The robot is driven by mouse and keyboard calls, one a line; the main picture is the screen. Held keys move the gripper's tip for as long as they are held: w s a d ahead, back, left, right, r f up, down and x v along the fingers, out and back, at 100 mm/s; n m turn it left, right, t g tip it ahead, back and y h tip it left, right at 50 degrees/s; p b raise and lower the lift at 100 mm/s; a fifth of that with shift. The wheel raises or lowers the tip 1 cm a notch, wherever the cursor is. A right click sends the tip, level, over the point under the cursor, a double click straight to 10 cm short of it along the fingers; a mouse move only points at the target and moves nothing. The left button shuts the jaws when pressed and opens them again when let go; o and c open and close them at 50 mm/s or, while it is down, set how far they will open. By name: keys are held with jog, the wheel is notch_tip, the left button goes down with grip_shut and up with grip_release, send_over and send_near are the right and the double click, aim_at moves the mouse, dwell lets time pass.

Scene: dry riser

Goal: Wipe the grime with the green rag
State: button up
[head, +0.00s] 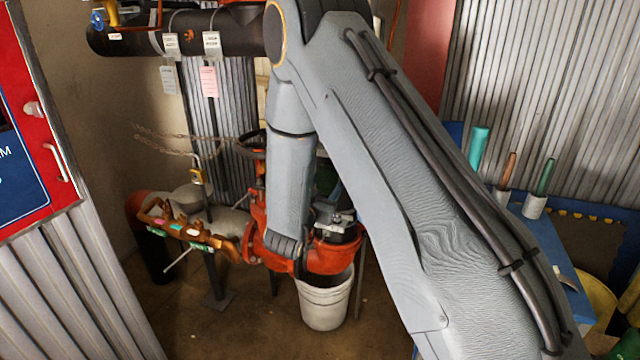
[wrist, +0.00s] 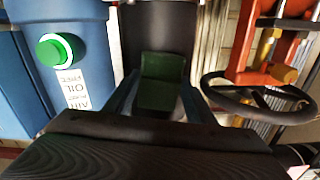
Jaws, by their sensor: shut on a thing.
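The green rag (wrist: 162,80) shows in the wrist view as a dark green, folded-looking patch. My gripper (wrist: 158,104) is shut on it, with a finger on each side. In the head view my gripper (head: 343,222) is mostly hidden behind my arm, low among the red pipework. A dark, rounded surface (wrist: 160,28) lies beyond the rag in the wrist view. I cannot tell whether the rag touches it. I cannot make out the grime in either view.
In the wrist view a blue housing with a green button (wrist: 55,50) stands left, and a black handwheel (wrist: 258,100) on red pipework right. In the head view a white bucket (head: 326,302) stands below the red pipework (head: 270,245). A blue bench (head: 545,235) is right.

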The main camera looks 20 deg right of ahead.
jog(key=w+a, duration=0.2)
jog(key=a, duration=0.1)
dwell(1.8)
jog(key=shift+p+v, duration=0.8)
jog(key=shift+v, duration=2.2)
jog(key=p+v, duration=0.1)
jog(key=v, duration=0.2)
jog(key=shift+d, duration=0.1)
